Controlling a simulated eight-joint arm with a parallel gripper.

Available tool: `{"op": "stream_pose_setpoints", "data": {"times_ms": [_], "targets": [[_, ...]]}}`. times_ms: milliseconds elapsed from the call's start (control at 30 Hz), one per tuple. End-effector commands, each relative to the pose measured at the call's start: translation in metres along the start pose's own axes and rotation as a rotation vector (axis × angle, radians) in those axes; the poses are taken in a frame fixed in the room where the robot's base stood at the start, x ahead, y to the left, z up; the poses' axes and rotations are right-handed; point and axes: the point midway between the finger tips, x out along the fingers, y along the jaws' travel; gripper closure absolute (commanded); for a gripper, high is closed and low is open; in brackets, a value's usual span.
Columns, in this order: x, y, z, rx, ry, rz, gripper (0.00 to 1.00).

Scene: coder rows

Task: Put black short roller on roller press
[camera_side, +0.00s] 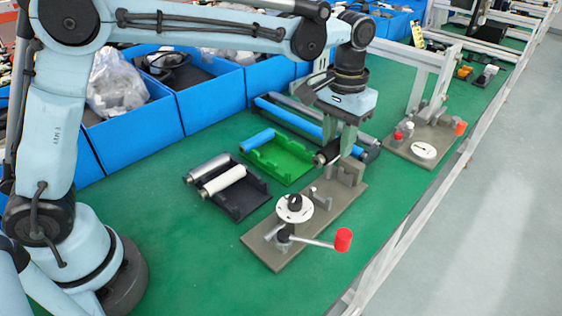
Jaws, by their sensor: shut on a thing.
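My gripper (347,152) points down above the far end of the nearer roller press (328,208). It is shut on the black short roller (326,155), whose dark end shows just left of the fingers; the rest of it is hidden. The roller seems to be just above the press's upright brackets (350,170); I cannot tell whether it touches them. The press has a grey-brown base, a white dial (295,207) with a black knob, and a crank with a red handle (343,240).
A green tray (285,160) holds a blue roller (257,138). A black tray (250,198) holds a silver and a white roller (224,180). Longer rollers lie behind. A second press (425,145) stands at right. Blue bins (140,130) line the back; a white rail (430,210) edges the table.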

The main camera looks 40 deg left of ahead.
Motion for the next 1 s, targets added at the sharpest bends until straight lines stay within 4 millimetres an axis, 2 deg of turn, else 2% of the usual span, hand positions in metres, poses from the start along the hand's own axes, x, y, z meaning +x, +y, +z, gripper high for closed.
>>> {"op": "stream_pose_setpoints", "data": {"times_ms": [100, 600, 800, 1000], "targets": [[0.018, 0.000, 0.000, 0.000, 0.000, 0.000, 1.00], [0.057, -0.001, 0.000, 0.000, 0.001, 0.001, 1.00], [0.066, -0.001, 0.000, 0.000, 0.001, 0.000, 1.00], [0.066, -0.001, 0.000, 0.000, 0.001, 0.000, 1.00]]}}
